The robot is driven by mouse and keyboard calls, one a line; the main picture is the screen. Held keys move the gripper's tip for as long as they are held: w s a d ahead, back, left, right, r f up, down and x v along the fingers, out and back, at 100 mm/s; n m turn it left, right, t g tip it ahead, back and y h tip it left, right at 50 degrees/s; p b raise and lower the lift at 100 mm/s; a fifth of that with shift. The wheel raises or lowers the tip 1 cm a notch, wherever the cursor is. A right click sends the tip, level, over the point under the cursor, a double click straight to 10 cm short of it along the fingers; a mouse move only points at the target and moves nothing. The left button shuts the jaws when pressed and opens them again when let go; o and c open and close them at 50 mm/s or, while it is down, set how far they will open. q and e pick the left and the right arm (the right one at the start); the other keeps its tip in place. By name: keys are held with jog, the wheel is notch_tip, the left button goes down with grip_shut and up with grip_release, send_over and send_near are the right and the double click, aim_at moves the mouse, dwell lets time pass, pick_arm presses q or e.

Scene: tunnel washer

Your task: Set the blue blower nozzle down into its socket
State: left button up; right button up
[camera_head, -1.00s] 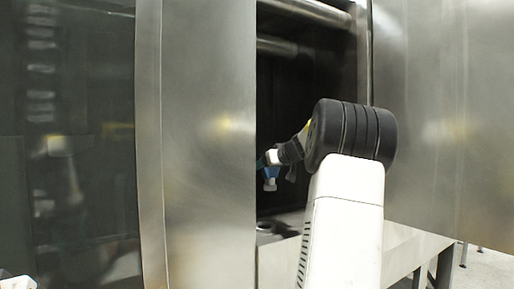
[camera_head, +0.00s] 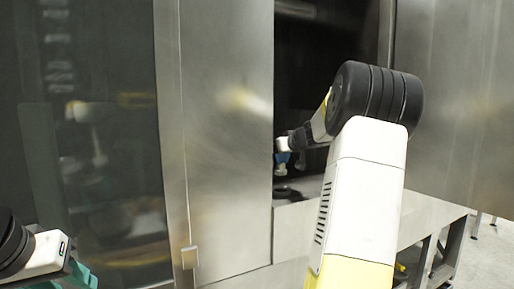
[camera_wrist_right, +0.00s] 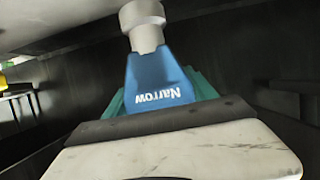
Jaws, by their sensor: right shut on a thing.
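My right gripper (camera_head: 283,148) reaches into the dark opening of the steel machine and is shut on the blue blower nozzle (camera_head: 281,159). In the right wrist view the nozzle (camera_wrist_right: 158,78) shows a white label "Narrow" and a grey round end (camera_wrist_right: 143,24); teal finger parts (camera_wrist_right: 116,104) show beside it. In the head view the nozzle hangs roughly upright, apart from and just above a dark ring (camera_head: 288,192) on the ledge, which looks like the socket. My left gripper (camera_head: 80,276) shows only in part at the lower left; its fingertips are cut off.
A steel door panel (camera_head: 225,130) stands left of the opening, and another steel panel (camera_head: 450,110) stands to its right. A steel ledge (camera_head: 300,222) runs below the opening. A dark glass panel (camera_head: 85,140) fills the left side.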

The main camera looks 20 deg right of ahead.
jog(key=shift+f, duration=1.95)
jog(key=shift+f, duration=1.4)
jog(key=o, duration=1.6)
jog(key=shift+s, duration=0.1)
